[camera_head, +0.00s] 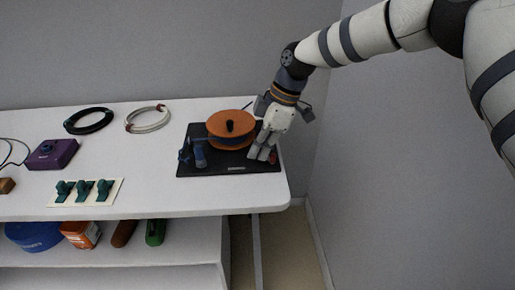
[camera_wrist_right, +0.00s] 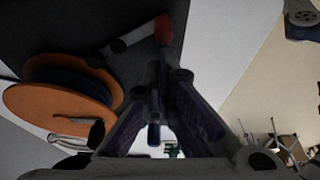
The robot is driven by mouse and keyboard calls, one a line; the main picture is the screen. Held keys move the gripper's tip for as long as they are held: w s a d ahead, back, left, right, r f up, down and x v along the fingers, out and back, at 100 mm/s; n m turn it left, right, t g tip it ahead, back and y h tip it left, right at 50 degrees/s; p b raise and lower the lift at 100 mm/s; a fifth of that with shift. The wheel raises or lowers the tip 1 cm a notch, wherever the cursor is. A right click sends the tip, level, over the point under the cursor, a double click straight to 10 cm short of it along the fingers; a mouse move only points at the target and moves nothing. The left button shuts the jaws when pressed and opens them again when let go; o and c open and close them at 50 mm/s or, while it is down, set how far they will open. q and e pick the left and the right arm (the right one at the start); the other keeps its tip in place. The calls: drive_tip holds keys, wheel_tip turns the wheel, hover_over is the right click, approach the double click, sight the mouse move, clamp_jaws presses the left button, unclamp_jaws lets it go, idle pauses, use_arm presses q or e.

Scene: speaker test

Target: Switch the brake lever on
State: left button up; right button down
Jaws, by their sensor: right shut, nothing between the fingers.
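A black base plate (camera_head: 215,171) lies on the white table and carries an orange spool (camera_head: 231,124). The spool also shows in the right wrist view (camera_wrist_right: 58,108). A lever with a red tip (camera_wrist_right: 163,29), which looks like the brake lever, lies along the plate in the right wrist view. In the head view only a bit of red (camera_head: 274,161) shows beside my fingers. My right gripper (camera_head: 264,154) is shut and empty at the plate's right side, close to the lever. I cannot tell whether it touches the lever. My left gripper is not in view.
A blue part (camera_head: 199,153) stands at the plate's left. A purple box (camera_head: 52,153), black and white cable coils (camera_head: 90,121) and a panel with green switches (camera_head: 84,191) lie further left. The table's right edge is close to my right gripper.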

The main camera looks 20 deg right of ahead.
drive_tip(key=shift+s, duration=0.1)
drive_tip(key=shift+s+d+r+p, duration=0.2)
drive_tip(key=shift+s+p, duration=0.25)
drive_tip(key=shift+s, duration=0.05)
drive_tip(key=shift+s+f, duration=0.15)
drive_tip(key=shift+s, duration=0.05)
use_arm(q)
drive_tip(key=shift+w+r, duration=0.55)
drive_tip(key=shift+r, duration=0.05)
use_arm(e)
drive_tip(key=v, duration=1.2)
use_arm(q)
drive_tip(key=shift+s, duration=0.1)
use_arm(e)
drive_tip(key=shift+s+f, duration=0.1)
